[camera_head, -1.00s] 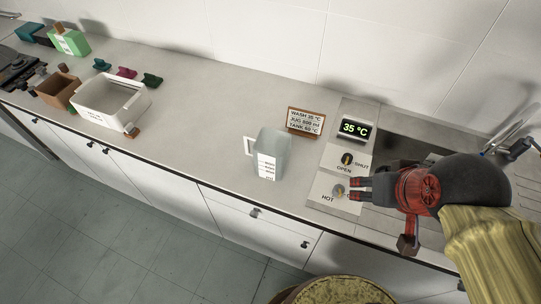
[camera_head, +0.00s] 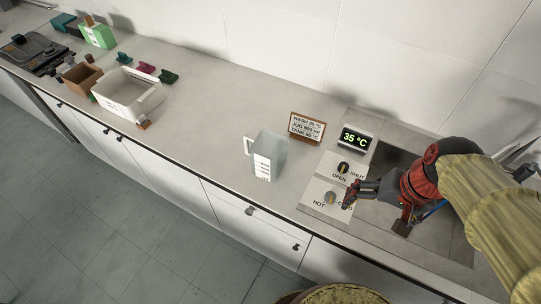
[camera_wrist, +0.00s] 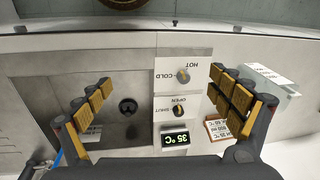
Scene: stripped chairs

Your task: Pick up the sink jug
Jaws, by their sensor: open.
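The sink jug (camera_head: 267,154) is a clear, greyish jug with a white label and a handle on its left side. It stands upright on the counter, left of the sink controls. In the wrist view the jug (camera_wrist: 268,97) shows at the right, partly behind the right finger. My gripper (camera_head: 353,194) is over the hot/cold knob panel at the sink's left edge, to the right of the jug and apart from it. In the wrist view my gripper (camera_wrist: 163,105) has its fingers spread wide with nothing between them.
A display (camera_head: 355,139) reads 35 °C above the open/shut knob (camera_head: 343,168) and hot/cold knob (camera_head: 330,198). A brown-framed sign (camera_head: 307,127) stands behind the jug. A white tub (camera_head: 128,104) is far left. The counter between tub and jug is clear. The sink (camera_head: 440,232) is right.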

